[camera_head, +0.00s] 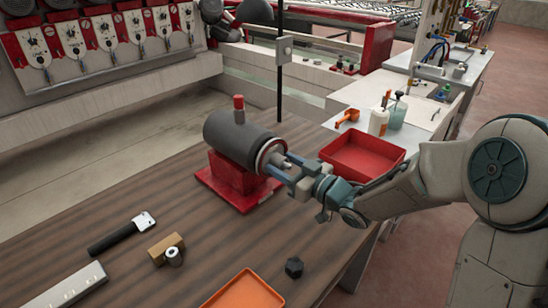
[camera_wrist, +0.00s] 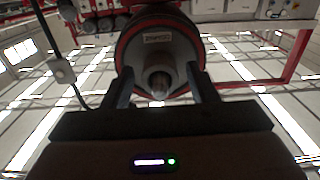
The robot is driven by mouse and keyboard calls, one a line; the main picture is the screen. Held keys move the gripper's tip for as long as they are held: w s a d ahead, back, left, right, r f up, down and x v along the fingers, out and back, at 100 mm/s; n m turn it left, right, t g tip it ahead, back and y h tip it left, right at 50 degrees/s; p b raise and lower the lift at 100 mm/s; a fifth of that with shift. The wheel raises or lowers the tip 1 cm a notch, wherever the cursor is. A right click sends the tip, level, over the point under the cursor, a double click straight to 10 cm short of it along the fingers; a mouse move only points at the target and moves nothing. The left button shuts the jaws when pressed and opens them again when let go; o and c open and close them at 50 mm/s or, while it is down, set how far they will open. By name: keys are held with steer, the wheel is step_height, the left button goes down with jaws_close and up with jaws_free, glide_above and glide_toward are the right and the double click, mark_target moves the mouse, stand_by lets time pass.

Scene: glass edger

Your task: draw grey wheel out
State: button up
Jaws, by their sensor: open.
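A dark grey cylindrical housing (camera_head: 238,140) with a red knob on top lies on a red stand (camera_head: 232,183) on the wooden bench. A pale grey round part, probably the grey wheel (camera_head: 268,155), sits in its red-rimmed right end. In the wrist view the grey wheel (camera_wrist: 159,62) faces me inside the dark round end, with a metallic tip at its centre. My gripper (camera_head: 284,166) is at this end with its jaws apart. In the wrist view its fingers (camera_wrist: 160,75) stand left and right of the grey part. I cannot tell whether they touch it.
A red tray (camera_head: 362,156) is right of the stand, beyond my forearm. An orange tray (camera_head: 246,291), a black hex piece (camera_head: 294,267), a brass-coloured block (camera_head: 165,248), a small metal roller (camera_head: 174,257) and a dark-handled tool (camera_head: 121,234) lie nearer. Bare wood separates them from the stand.

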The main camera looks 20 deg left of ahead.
jaws_close()
steer(key=shift+s+d, duration=0.25)
steer(key=shift+d, duration=0.35)
stand_by(0.4)
steer(key=v, duration=0.8)
steer(key=shift+p, duration=0.4)
stand_by(0.6)
steer(key=shift+d, duration=0.15)
steer(key=p+v, duration=0.1)
steer(key=v, duration=0.9)
stand_by(0.4)
steer(key=shift+s, duration=0.1)
